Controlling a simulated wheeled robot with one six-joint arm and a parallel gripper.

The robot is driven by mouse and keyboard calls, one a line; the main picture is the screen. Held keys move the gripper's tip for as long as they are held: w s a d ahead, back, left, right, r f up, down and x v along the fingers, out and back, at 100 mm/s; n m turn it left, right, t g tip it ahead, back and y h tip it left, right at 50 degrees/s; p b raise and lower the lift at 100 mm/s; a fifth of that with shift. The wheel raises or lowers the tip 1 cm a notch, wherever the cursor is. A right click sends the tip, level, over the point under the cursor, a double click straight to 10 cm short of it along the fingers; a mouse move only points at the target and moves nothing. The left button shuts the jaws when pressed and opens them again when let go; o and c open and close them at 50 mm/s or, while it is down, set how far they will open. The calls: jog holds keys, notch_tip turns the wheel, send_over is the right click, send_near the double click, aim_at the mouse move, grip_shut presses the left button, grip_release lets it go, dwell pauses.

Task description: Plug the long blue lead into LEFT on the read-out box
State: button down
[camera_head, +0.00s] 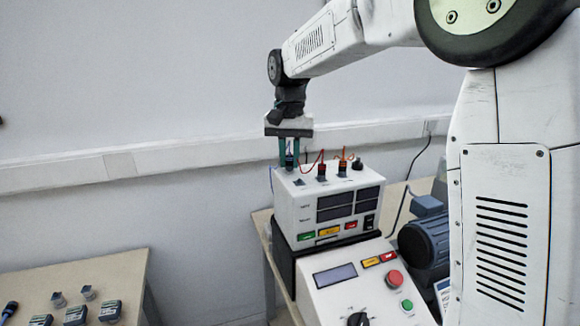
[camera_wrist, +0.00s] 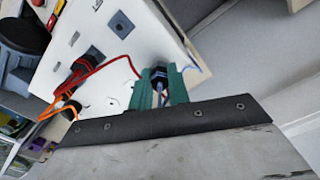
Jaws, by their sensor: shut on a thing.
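The white read-out box (camera_head: 302,214) stands on a dark stand, with dark displays on its front. My gripper (camera_head: 289,163) points down over the left end of its top, teal fingers closed on a dark blue plug. The wrist view shows this plug (camera_wrist: 158,76) between the fingers (camera_wrist: 158,92), its tip at or just over the box top. I cannot tell whether it is seated in a socket. A thin blue lead (camera_head: 271,180) hangs at the box's left edge. The label LEFT is not readable.
A plug with a red lead (camera_head: 321,172) and one with an orange lead (camera_head: 342,166) stand in the box top, right of my gripper. A control panel (camera_head: 335,298) with a red button is in front. A blue motor (camera_head: 425,240) stands right. A second table (camera_head: 100,268) holds small devices.

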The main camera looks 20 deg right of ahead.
jog(key=shift+r, duration=0.1)
dwell(0.3)
jog(key=shift+r, duration=1.7)
jog(key=r, duration=0.1)
send_over(300, 183)
jog(key=shift+w+a+r, duration=0.1)
jog(key=shift+w+r, duration=0.05)
jog(key=shift+w, duration=0.05)
jog(key=shift+s, duration=0.35)
jog(key=shift+w+f, duration=0.1)
jog(key=shift+f, duration=1.55)
jog(key=shift+f, duration=1)
dwell(0.5)
jog(key=m, duration=0.4)
dwell(0.4)
